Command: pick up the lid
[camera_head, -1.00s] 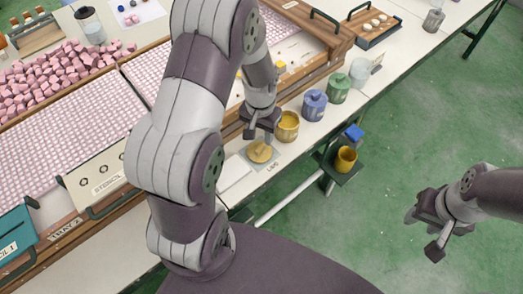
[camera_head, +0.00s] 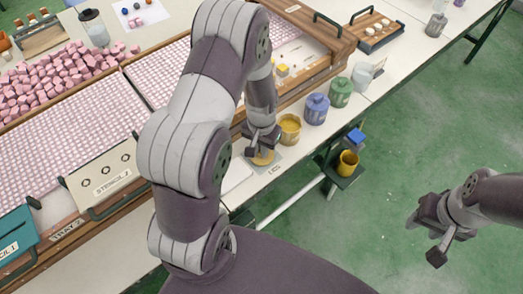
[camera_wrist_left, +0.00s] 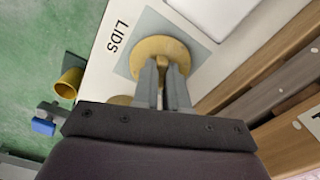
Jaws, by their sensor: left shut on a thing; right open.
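The lid (camera_wrist_left: 158,46) is a round yellow disc with a small knob, lying on the grey square marked LIDS. In the head view the lid (camera_head: 263,158) shows below my left gripper (camera_head: 262,146), partly hidden by it. In the left wrist view my left gripper (camera_wrist_left: 162,68) has its fingers closed on the lid's knob. The lid appears to be still on the grey square. The open yellow paint pot (camera_head: 290,128) stands just behind and to the right of the lid. My right gripper (camera_head: 433,236) is open and empty, over the floor at the right.
A blue pot (camera_head: 316,108) and a green pot (camera_head: 340,92) stand along the table edge. A yellow cup (camera_head: 348,163) and a blue block (camera_head: 356,136) are on a low side shelf. Trays of pink cubes (camera_head: 65,75) fill the left.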

